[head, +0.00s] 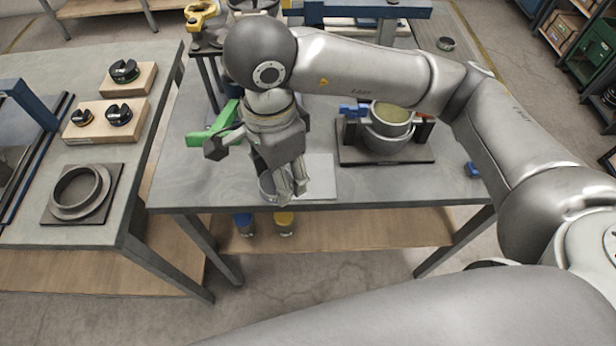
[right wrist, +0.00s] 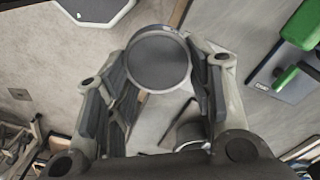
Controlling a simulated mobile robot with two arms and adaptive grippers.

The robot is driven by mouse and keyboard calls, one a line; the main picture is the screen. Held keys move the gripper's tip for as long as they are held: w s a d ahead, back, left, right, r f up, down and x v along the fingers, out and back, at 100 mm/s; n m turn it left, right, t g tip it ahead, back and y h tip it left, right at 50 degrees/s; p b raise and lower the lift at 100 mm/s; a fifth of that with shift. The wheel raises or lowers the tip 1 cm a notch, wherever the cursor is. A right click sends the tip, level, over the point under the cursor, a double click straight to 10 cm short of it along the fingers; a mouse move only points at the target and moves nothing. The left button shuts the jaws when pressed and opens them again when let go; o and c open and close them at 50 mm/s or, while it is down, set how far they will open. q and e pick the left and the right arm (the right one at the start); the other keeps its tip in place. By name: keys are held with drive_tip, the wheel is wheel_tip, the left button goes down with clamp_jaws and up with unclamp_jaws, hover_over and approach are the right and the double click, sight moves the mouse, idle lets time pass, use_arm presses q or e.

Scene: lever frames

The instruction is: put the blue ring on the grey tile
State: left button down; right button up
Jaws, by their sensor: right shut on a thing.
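My right gripper (head: 291,196) is low over the front of the middle table, at the left part of the pale grey tile (head: 321,172). Its fingers (right wrist: 160,45) are shut on a round, silvery-rimmed grey piece (right wrist: 157,63), seen in the right wrist view. In the head view a round grey piece (head: 267,186) shows just left of the fingers, partly hidden by them. I cannot tell whether it touches the tile. Its colour looks grey, and I make out no clearly blue ring. My left gripper is not in view.
A green-handled tool (head: 208,137) is close left of my right gripper. A dark stand with a metal pot (head: 388,138) is to the right. A small blue piece (head: 473,170) lies near the table's right end. The left table holds a flanged ring (head: 76,192) and wooden blocks (head: 103,121).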

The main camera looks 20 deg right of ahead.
drive_tip(key=s+a+m, duration=0.1)
drive_tip(key=a+m, duration=0.1)
drive_tip(key=p, duration=0.3)
hover_over(311, 174)
drive_tip(key=f, duration=0.9)
drive_tip(key=shift+s+a+f, duration=0.1)
drive_tip(key=shift+s+f, duration=0.15)
drive_tip(key=shift+f, duration=0.15)
wheel_tip(311, 174, down, 3)
drive_tip(key=shift+w+f+p, duration=0.1)
drive_tip(key=shift+w+p, duration=0.05)
drive_tip(key=shift+p, duration=0.8)
drive_tip(key=shift+f, duration=0.2)
